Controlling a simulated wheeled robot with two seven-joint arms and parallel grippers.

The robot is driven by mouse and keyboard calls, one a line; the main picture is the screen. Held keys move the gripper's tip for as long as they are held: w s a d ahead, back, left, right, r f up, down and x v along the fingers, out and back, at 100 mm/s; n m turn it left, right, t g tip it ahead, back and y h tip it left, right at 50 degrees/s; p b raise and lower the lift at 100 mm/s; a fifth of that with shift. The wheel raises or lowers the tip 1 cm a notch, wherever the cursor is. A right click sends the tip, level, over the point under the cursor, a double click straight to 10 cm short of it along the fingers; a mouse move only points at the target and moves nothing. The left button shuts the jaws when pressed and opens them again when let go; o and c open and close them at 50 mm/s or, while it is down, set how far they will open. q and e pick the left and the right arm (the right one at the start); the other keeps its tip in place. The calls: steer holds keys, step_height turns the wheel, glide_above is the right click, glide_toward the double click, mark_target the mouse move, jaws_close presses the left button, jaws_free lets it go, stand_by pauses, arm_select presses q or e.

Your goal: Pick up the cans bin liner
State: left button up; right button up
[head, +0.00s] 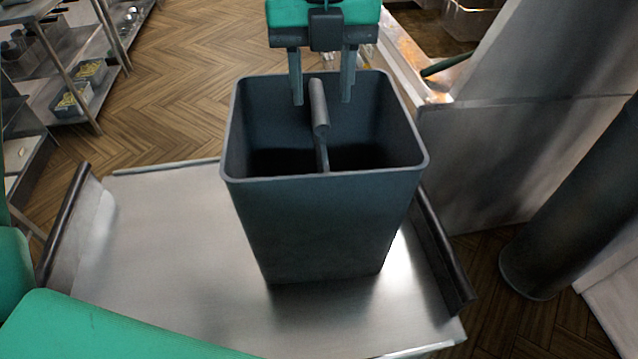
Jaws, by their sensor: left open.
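The cans bin liner (318,229) appears to be the dark grey, square, open-topped bin standing upright on a steel surface. A rounded grey grip bar (320,108) runs across the middle of its opening, above a thin divider. The inside below is dark. My left gripper (323,101) points down over the far part of the opening. Its two fingers are open, one on each side of the bar's far end, with gaps showing on both sides. Whether the fingertips are level with the bar is hard to tell. My right gripper is not in view.
The steel surface (160,240) has dark rails (62,222) on its left and right sides. A steel unit (520,150) and a dark cylinder (575,215) stand to the right. Shelving (75,60) stands at the far left. The wooden floor (180,80) behind is clear.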

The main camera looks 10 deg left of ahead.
mark_target(318, 99)
arm_select(q)
steer(key=f, duration=0.1)
steer(key=f+p, duration=0.1)
steer(key=f, duration=0.1)
steer(key=shift+w+a+f, duration=0.15)
steer(key=shift+a+f, duration=0.1)
steer(key=shift+f, duration=0.6)
jaws_close()
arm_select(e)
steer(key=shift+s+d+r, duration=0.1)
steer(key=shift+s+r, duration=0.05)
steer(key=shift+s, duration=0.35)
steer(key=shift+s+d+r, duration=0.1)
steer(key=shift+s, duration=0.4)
